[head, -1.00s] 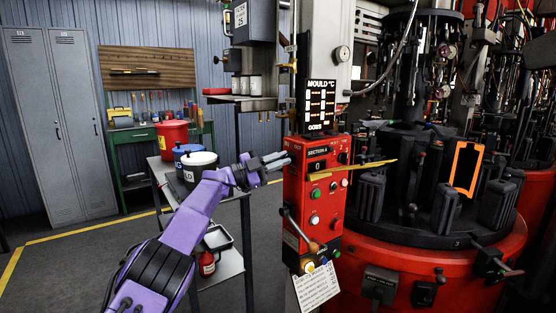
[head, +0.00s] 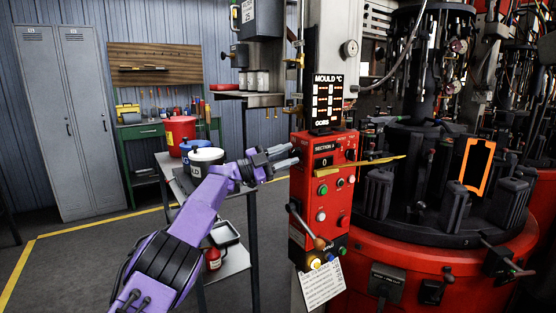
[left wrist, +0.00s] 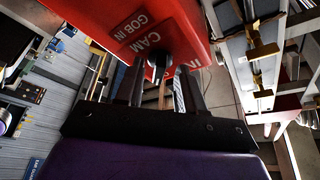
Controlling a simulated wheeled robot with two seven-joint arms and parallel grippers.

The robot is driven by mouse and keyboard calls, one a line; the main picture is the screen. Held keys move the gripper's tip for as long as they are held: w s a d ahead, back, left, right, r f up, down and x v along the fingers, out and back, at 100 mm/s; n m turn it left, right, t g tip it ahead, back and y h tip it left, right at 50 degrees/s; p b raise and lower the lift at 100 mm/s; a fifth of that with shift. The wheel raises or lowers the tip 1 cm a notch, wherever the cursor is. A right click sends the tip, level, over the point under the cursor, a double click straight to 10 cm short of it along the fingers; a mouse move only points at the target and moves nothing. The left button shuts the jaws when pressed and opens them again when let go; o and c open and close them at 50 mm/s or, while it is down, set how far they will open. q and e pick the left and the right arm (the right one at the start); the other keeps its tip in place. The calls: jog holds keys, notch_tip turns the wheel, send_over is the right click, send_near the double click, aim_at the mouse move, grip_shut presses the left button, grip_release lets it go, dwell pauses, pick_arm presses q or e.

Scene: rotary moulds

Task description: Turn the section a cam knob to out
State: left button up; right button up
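The red Section A control box (head: 323,190) stands right of centre in the head view. In the left wrist view its red face (left wrist: 150,12) carries a label reading "CAM" and "GOB IN", with "IN" partly showing at the right. A small dark knob (left wrist: 158,62) sticks out below the label; which way it points is unclear. My left gripper (head: 296,155) is at the box's upper left edge. In the wrist view its fingers (left wrist: 160,82) are apart, with the knob between or just beyond their tips. Contact cannot be told. My right gripper is not in view.
A yellow bar (head: 360,166) juts across the box front. A lever (head: 308,226) and a white tag (head: 322,285) are lower down. The red rotary machine (head: 400,250) fills the right. A cart with pots (head: 206,162) stands behind my left arm.

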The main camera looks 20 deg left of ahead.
pick_arm(q)
jog(key=b+v, duration=0.3)
jog(key=v, duration=0.6)
jog(key=shift+s+b, duration=0.2)
jog(key=shift+b, duration=0.15)
jog(key=shift+a+f, duration=0.15)
